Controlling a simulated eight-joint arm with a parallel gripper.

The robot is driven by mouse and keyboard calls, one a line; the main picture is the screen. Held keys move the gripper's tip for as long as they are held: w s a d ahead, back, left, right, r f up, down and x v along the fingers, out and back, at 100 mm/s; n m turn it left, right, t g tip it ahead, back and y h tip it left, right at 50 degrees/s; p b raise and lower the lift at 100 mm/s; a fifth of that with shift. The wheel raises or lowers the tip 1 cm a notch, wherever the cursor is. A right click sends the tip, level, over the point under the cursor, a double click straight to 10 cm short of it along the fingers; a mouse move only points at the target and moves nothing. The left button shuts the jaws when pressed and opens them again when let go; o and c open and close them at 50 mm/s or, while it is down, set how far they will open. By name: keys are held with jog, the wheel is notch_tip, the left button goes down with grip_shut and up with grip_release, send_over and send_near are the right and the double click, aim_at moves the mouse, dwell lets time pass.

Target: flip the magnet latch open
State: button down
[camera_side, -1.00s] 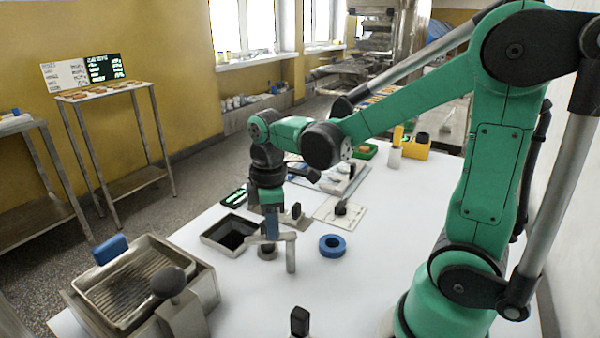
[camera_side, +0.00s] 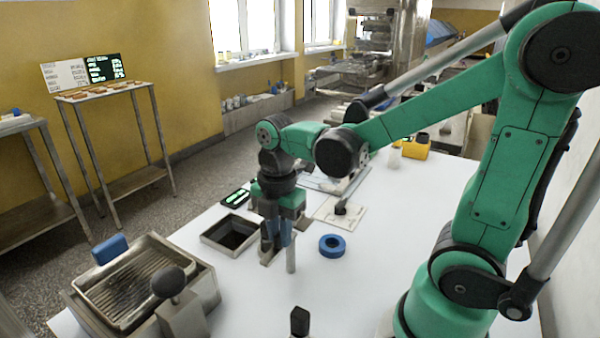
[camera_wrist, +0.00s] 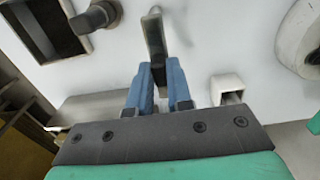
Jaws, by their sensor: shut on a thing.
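My gripper (camera_side: 277,240) points down over the white table, between the dark open tray and the blue ring. In the wrist view its two blue fingers (camera_wrist: 159,88) are close together, shut on a narrow grey metal bar (camera_wrist: 153,35), which looks like the lever of the magnet latch. The bar reaches forward from between the fingertips. A short metal post (camera_side: 291,256) stands just right of the fingers in the side view. The fingers and gripper body hide much of the latch, so its exact angle cannot be told.
The dark open tray (camera_side: 206,238) lies left of my gripper, and the blue ring (camera_side: 332,253) lies right. A ribbed metal pan (camera_side: 135,285) and a black-knobbed lever (camera_side: 168,281) stand at front left. The table between the ring and the front is mostly clear.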

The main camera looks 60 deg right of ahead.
jog(key=shift+s+n, duration=0.15)
jog(key=shift+n, duration=0.45)
jog(key=c, duration=0.8)
grip_release()
jog(key=shift+r, duration=0.15)
jog(key=shift+r, duration=2.65)
